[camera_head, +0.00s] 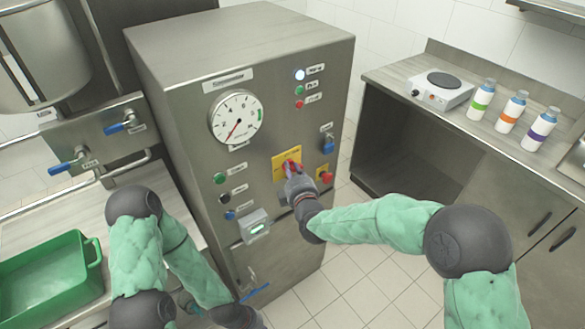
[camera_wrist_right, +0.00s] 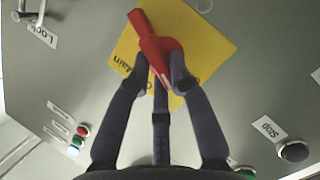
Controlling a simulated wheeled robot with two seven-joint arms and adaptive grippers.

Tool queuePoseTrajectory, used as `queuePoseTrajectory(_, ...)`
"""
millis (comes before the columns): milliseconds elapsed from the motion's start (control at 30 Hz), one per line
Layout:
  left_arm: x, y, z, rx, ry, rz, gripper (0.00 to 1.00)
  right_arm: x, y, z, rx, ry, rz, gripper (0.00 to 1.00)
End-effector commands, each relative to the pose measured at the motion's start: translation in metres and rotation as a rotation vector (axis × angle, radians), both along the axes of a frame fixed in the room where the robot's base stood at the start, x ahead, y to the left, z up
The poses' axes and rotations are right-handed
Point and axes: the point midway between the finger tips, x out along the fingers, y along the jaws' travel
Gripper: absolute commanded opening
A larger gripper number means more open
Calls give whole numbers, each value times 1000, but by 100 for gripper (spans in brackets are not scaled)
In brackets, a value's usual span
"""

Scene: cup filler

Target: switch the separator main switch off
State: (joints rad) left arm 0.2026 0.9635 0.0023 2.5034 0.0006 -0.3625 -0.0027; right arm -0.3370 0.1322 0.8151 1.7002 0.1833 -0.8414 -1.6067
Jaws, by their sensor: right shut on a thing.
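The main switch is a red rotary handle (camera_head: 291,166) on a yellow plate (camera_head: 283,158) on the front of the steel cabinet. In the right wrist view the red handle (camera_wrist_right: 146,36) lies slanted across its yellow plate (camera_wrist_right: 205,45), marked "Main". My right gripper (camera_head: 295,176) is at the switch; its fingers (camera_wrist_right: 163,78) are shut on the handle's near part, one on each side. The fingers hide part of the handle. The dark end of my left arm (camera_head: 240,318) is low at the cabinet's front; its fingers cannot be made out.
A red button (camera_head: 326,178) and a blue padlock (camera_head: 329,144) sit right of the switch. A gauge (camera_head: 236,116) is upper left, with a small display box (camera_head: 255,226) below. Blue valve levers (camera_head: 114,128) and a green crate (camera_head: 48,279) are left. Bottles (camera_head: 510,110) stand on the right counter.

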Motion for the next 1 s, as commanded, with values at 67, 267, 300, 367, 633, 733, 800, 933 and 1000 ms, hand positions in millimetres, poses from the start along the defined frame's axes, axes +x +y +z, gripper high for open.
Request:
queuePoseTrajectory(67,0,0,-3,0,0,0,0,-1,1,-4,-57,-39,2,0)
queuePoseTrajectory(267,0,0,-11,0,1,0,0,-2,2,-6,-187,-133,2,0)
queuePoseTrajectory(300,0,0,-12,0,1,0,0,-2,2,-7,-209,-148,2,0)
queuePoseTrajectory(367,0,0,-14,0,1,0,0,-2,3,-7,-239,-171,3,0)
queuePoseTrajectory(633,0,0,-20,0,0,0,0,-2,3,-7,-332,-237,3,0)
queuePoseTrajectory(733,0,0,-21,0,0,0,0,-2,3,-8,-348,-250,3,0)
queuePoseTrajectory(800,0,0,-21,0,0,0,0,-2,3,-8,-356,-255,4,0)
queuePoseTrajectory(933,0,0,-22,0,0,0,0,-2,3,-7,-363,-259,4,0)
queuePoseTrajectory(1000,0,0,-22,0,0,0,0,-2,3,-7,-364,-259,4,0)
